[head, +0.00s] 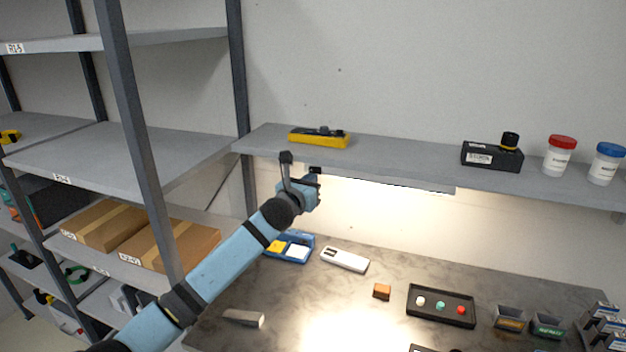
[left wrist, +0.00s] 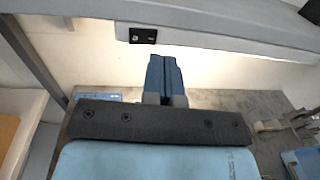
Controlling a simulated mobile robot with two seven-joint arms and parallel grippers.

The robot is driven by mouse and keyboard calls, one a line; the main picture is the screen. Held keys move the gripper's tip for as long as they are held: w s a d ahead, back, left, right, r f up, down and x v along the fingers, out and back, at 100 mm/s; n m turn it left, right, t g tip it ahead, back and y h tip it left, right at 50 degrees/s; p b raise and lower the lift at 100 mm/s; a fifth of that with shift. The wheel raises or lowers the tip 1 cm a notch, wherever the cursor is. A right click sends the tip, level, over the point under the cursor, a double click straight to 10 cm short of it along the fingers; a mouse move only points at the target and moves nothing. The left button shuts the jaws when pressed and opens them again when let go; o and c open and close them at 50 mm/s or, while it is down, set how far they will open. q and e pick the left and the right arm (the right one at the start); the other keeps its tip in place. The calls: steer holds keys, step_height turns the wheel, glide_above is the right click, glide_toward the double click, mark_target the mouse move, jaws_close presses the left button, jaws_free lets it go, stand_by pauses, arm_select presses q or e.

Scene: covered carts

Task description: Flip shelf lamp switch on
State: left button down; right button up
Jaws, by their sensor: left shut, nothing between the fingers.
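The shelf lamp (head: 420,187) is a pale strip fixed under the wall shelf, and light falls on the wall and worktop below it. Its switch (head: 315,170) is a small black block at the lamp's left end. In the left wrist view the black switch (left wrist: 142,36) shows on the lamp's face, with two small marks on it. My left gripper (head: 312,188) is shut and empty just below the switch. In the left wrist view its fingertips (left wrist: 163,60) point up toward the switch, with a small gap in the picture. The switch's exact position is too small to tell.
The wall shelf (head: 400,154) holds a yellow tool (head: 319,137), a black box (head: 491,156) and two white jars. A grey rack (head: 130,160) stands close on the left. The worktop (head: 290,295) below carries a blue tray, a black tray and small boxes.

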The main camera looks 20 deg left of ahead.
arm_select(q)
steer(key=s+b, duration=0.2)
steer(key=s, duration=0.7)
steer(key=shift+s+d+b, duration=0.4)
arm_select(e)
step_height(320, 180, down, 2)
steer(key=shift+w+a+f, duration=0.1)
steer(key=shift+a+f, duration=0.05)
arm_select(q)
steer(key=shift+f, duration=0.1)
steer(key=s+d+f+n+g, duration=0.1)
steer(key=s+f+n, duration=0.35)
steer(key=f, duration=0.25)
steer(key=s+d+f+n+g+h, duration=0.1)
steer(key=s+f+n, duration=0.35)
steer(key=f, duration=0.25)
steer(key=s+d+f+n+g, duration=0.2)
steer(key=s+f+n, duration=0.25)
steer(key=f, duration=0.25)
steer(key=s+f+n+g, duration=0.1)
steer(key=s+f+n, duration=0.7)
steer(key=s+n, duration=0.2)
steer(key=s+a+f+n+g, duration=0.1)
steer(key=s+f+n, duration=0.8)
steer(key=s, duration=0.5)
steer(key=shift+a+n+g+y, duration=0.15)
steer(key=shift+n+g+y, duration=0.2)
steer(key=shift+n, duration=0.8)
arm_select(e)
steer(key=shift+f, duration=0.1)
